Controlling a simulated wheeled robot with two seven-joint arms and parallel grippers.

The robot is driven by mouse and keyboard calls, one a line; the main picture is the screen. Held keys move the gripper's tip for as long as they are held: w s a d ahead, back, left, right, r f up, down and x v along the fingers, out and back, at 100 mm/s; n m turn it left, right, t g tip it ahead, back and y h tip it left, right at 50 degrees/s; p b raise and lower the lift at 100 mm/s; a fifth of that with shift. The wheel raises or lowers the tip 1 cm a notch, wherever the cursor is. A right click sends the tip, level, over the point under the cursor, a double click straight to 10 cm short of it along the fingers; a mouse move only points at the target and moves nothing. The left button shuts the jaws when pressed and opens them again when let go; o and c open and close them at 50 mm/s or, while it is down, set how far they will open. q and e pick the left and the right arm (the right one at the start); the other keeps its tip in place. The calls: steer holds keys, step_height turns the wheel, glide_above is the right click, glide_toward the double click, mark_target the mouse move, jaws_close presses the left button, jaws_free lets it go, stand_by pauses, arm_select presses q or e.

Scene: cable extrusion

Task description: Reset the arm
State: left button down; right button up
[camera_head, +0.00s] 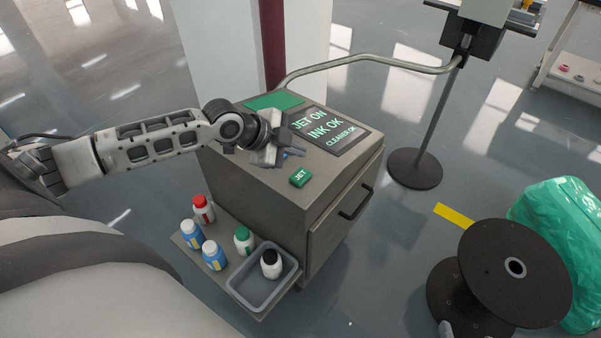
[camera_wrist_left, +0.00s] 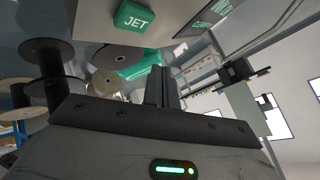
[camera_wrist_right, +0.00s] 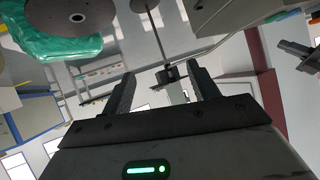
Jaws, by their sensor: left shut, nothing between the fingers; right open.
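My left arm reaches in from the left in the head view. Its gripper (camera_head: 284,153) is over the top of the grey cabinet (camera_head: 240,170), beside the screen (camera_head: 330,132) and the green JET button (camera_head: 300,177). In the left wrist view the two fingers (camera_wrist_left: 162,88) are together with nothing between them, and the JET button (camera_wrist_left: 136,16) is at the top, apart from them. My right gripper (camera_wrist_right: 164,88) is open and empty in the right wrist view. My right arm is not visible in the head view.
Several bottles (camera_head: 203,209) and a grey tray (camera_head: 238,284) with a black-capped bottle (camera_head: 271,264) are on the cabinet's low shelf. A bent rail (camera_head: 370,60) and a stand (camera_head: 415,168) are behind. A black spool (camera_head: 490,260) and green bag (camera_head: 560,220) are at right.

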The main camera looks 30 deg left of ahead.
stand_by(0.4)
arm_select(q)
steer(key=n, duration=0.1)
glide_above(306, 197)
step_height(306, 197, down, 3)
steer(key=shift+f+h, duration=0.2)
steer(key=shift+h, duration=0.2)
steer(key=s+d+f+n+t+y, duration=0.2)
steer(key=s+d+f+n, duration=0.1)
steer(key=s+d+n, duration=0.8)
steer(key=s, duration=0.3)
steer(key=shift+s+d+f+n+t, duration=0.2)
steer(key=shift+d+f+n+t, duration=0.1)
steer(key=shift+d+f+t, duration=0.1)
arm_select(e)
steer(key=f, duration=0.3)
steer(key=shift+s+d+f+g+h, duration=0.1)
steer(key=shift+d+f+g+h, duration=0.2)
steer(key=shift+d+f+g, duration=0.1)
